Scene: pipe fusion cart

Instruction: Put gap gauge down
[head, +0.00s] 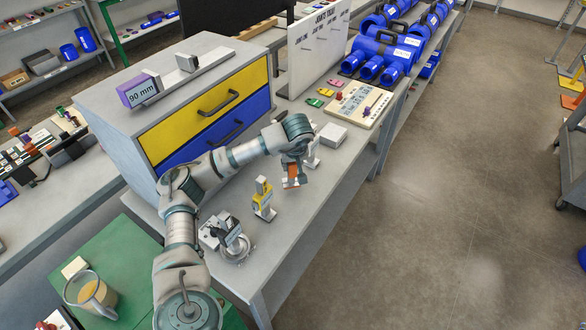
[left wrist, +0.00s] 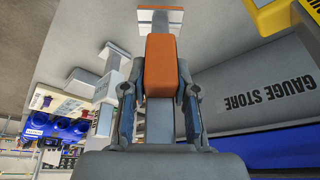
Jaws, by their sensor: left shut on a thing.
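My left gripper (head: 292,164) is shut on the gap gauge (head: 293,182), an orange block with pale end pieces. It is held over the grey bench top, beside the drawer cabinet. In the left wrist view, the orange block of the gap gauge (left wrist: 161,68) sits between both fingers of my left gripper (left wrist: 160,98), with a pale plate at its far end. I cannot tell whether the gauge's lower end touches the bench. My right gripper is not in view.
A yellow gauge (head: 263,200) stands nearer on the bench, with a metal device (head: 230,241) before it. A grey stand (head: 313,153) is close beside my gripper. The drawer cabinet (head: 165,150) rises at left. Bare bench top (head: 318,184) lies to the right.

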